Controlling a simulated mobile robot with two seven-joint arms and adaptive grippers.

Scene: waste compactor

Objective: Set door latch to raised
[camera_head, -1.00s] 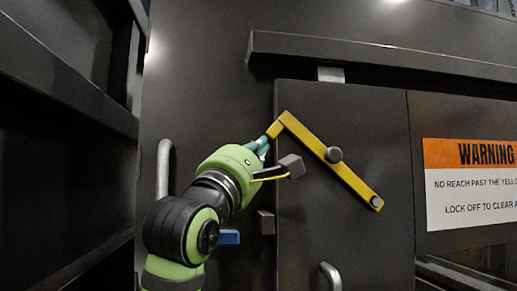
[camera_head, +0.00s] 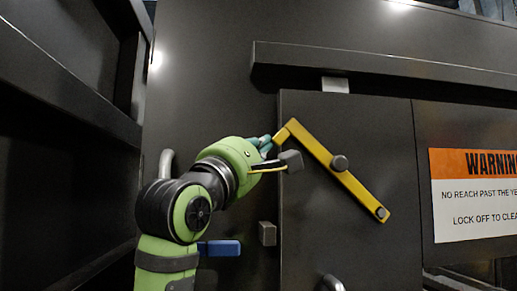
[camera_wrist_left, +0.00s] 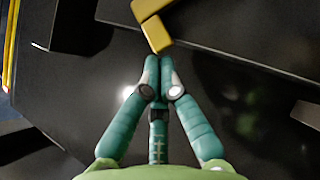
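The door latch is a yellow bar (camera_head: 325,164) on the dark door, turning about a round grey knob. It slants from upper left to lower right, with a short bent tip at its upper left end. My left gripper (camera_head: 268,143) is at that tip, to its lower left. In the left wrist view, the teal fingers (camera_wrist_left: 161,68) are together with nothing visible between them. The latch tip (camera_wrist_left: 156,36) lies just beyond the fingertips; I cannot tell whether they touch. My right gripper is not in view.
A dark horizontal rail (camera_head: 390,73) runs above the door. A small grey block (camera_head: 267,233) and a blue bar (camera_head: 219,248) sit below my left gripper. A grey handle (camera_head: 166,163) is behind my arm. A warning sign (camera_head: 478,197) is on the right.

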